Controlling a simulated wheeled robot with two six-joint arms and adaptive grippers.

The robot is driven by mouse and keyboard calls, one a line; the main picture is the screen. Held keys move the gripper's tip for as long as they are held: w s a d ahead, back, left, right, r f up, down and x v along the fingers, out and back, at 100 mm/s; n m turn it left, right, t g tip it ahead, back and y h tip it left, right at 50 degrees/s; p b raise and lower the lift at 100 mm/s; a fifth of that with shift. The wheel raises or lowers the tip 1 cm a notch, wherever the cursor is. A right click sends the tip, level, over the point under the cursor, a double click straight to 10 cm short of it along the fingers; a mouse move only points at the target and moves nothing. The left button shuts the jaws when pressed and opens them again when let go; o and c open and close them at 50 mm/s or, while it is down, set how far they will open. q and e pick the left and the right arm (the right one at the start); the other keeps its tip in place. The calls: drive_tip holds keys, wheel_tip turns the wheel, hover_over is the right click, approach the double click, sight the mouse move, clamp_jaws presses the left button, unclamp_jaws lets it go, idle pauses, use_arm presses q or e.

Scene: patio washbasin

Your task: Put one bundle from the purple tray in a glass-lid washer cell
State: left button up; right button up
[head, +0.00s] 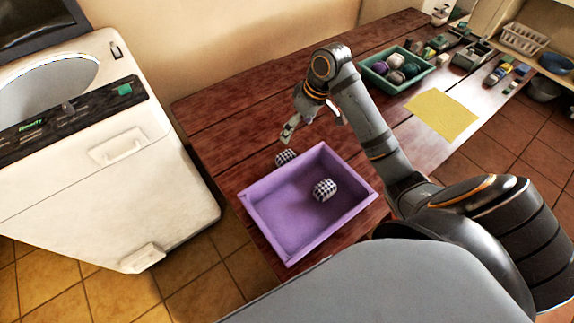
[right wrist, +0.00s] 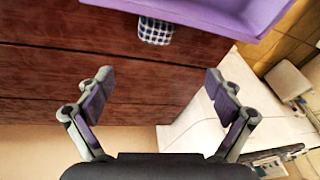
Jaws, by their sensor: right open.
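The purple tray (head: 265,236) stands on the wooden table near its front left edge. One black-and-white checked bundle (head: 325,189) lies inside it. A second checked bundle (head: 285,157) is outside the tray, just behind its far rim. In the right wrist view this bundle (right wrist: 155,31) shows beside the purple tray (right wrist: 215,12), partly cut off by the tray. My right gripper (head: 311,118) is open and empty above the table behind the tray; its spread fingers (right wrist: 158,82) are apart from the bundle. The white washer (head: 95,190) stands at the left with a round pale top opening or lid (head: 48,85); I cannot tell which. My left gripper is not in view.
A green tray (head: 375,73) of round bundles stands farther back on the table. A yellow cloth (head: 442,113) lies to its right. Small items and a white rack (head: 524,38) are at the far right. Bare table lies left of the right gripper.

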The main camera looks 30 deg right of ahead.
drive_tip(key=b, duration=0.3)
approach(288, 154)
drive_tip(key=x, duration=1)
drive_tip(key=shift+s+a+f, duration=0.1)
drive_tip(key=shift+a+f, duration=0.05)
drive_tip(key=shift+f, duration=0.2)
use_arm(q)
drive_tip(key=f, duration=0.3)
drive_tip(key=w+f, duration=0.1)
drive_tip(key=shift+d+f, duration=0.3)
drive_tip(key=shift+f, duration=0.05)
use_arm(e)
drive_tip(key=shift+r, duration=0.1)
drive_tip(key=c, duration=1.6)
